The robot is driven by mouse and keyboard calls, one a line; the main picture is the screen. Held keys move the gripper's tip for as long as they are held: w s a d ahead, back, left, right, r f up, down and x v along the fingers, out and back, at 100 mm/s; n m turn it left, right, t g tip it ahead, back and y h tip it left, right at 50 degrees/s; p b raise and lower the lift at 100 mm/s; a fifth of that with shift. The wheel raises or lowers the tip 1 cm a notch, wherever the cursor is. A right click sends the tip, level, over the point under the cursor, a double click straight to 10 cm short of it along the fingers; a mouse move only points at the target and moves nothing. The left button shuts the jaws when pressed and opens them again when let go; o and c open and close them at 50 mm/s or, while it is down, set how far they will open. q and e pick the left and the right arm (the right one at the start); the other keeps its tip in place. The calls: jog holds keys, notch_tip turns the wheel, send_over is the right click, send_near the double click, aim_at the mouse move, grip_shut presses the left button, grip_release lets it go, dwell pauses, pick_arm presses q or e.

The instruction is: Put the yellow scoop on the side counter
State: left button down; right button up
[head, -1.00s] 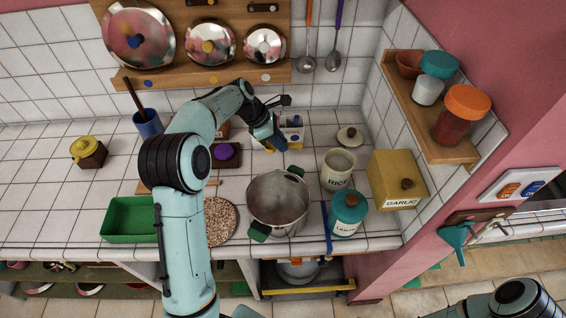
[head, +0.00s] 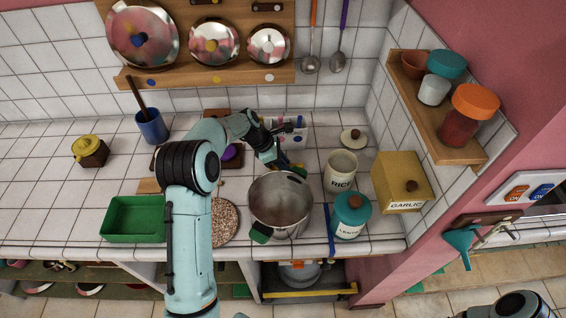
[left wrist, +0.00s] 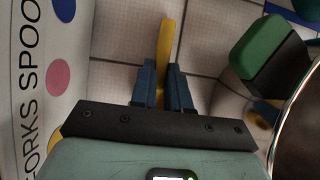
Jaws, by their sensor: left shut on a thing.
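My left gripper (head: 276,160) is low over the main counter, just behind the steel pot (head: 279,203). In the left wrist view its two blue fingers (left wrist: 166,85) are shut on the yellow scoop (left wrist: 165,45), a narrow yellow strip sticking out beyond the fingertips. The rest of the scoop is hidden by the gripper. In the head view the scoop is too small and covered to make out clearly. My right gripper is out of view; only part of the right arm shows at the bottom right. I cannot tell for sure which surface is the side counter.
The utensil box (left wrist: 30,85) stands close at the gripper's left in the wrist view. A green pot handle (left wrist: 258,42) is close at its right. The rice jar (head: 341,172), lentil jar (head: 350,214) and garlic box (head: 402,183) stand right of the pot. A pink wall (head: 440,220) bounds the counter.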

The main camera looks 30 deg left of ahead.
pick_arm(q)
jog(key=shift+f, duration=0.15)
jog(key=c, duration=1.1)
grip_release()
jog(key=shift+a+r, duration=0.1)
jog(key=shift+r, duration=0.25)
jog(key=p+v, duration=0.1)
jog(key=v, duration=1)
jog(key=shift+s+a+r, duration=0.15)
jog(key=shift+s+r, duration=0.05)
jog(key=shift+r, duration=0.05)
